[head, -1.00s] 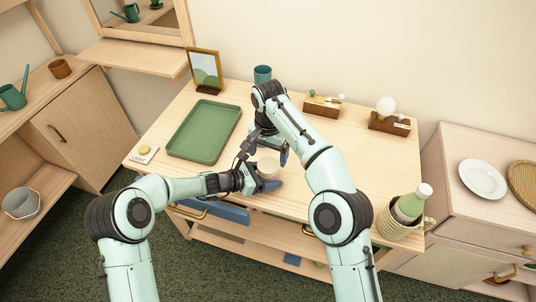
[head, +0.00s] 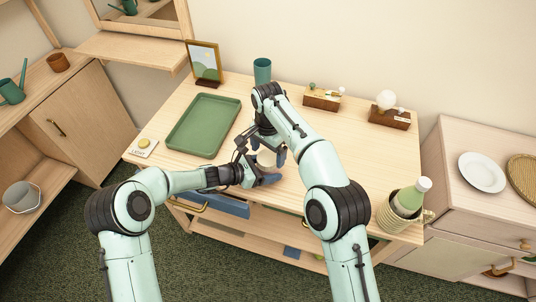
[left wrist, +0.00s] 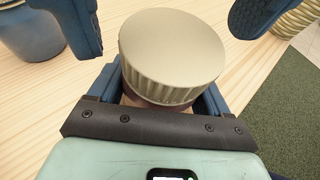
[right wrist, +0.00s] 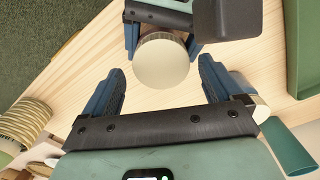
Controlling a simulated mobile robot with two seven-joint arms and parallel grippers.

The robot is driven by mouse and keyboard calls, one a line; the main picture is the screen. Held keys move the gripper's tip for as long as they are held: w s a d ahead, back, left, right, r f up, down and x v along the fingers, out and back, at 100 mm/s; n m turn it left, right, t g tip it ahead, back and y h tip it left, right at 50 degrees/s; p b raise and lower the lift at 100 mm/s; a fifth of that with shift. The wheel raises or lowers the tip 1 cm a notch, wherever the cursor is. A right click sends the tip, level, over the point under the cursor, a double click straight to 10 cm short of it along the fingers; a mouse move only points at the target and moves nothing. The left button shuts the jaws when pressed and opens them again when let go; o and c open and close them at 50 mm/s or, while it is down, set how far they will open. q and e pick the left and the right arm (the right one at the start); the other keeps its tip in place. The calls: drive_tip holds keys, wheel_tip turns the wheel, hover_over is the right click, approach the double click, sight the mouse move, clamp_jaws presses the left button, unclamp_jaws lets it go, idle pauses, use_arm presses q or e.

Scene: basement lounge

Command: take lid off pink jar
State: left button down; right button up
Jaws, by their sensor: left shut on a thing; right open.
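The jar (left wrist: 165,98) shows in the left wrist view as a dark purplish-pink body under a wide cream lid (left wrist: 172,45) with a ribbed side. The lid sits on the jar. It also shows from above in the right wrist view (right wrist: 162,62). My left gripper (head: 262,178) is shut around the jar's body, below the lid. My right gripper (head: 268,155) is open and empty close to the lid, its fingers apart on either side in the right wrist view. In the head view the jar is hard to make out between the grippers.
A green tray (head: 203,126) lies left of my right arm. A picture frame (head: 205,62), a teal cup (head: 262,70) and wooden boxes stand along the back. A basket with a green bottle (head: 410,197) stands at the right front. A blue rounded thing (left wrist: 30,38) is near the jar.

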drive_tip(key=shift+f, duration=1.1)
drive_tip(key=c, duration=1.1)
drive_tip(key=shift+o, duration=0.2)
drive_tip(key=shift+n, duration=1.7)
drive_tip(key=o, duration=1.2)
drive_tip(key=shift+c, duration=0.2)
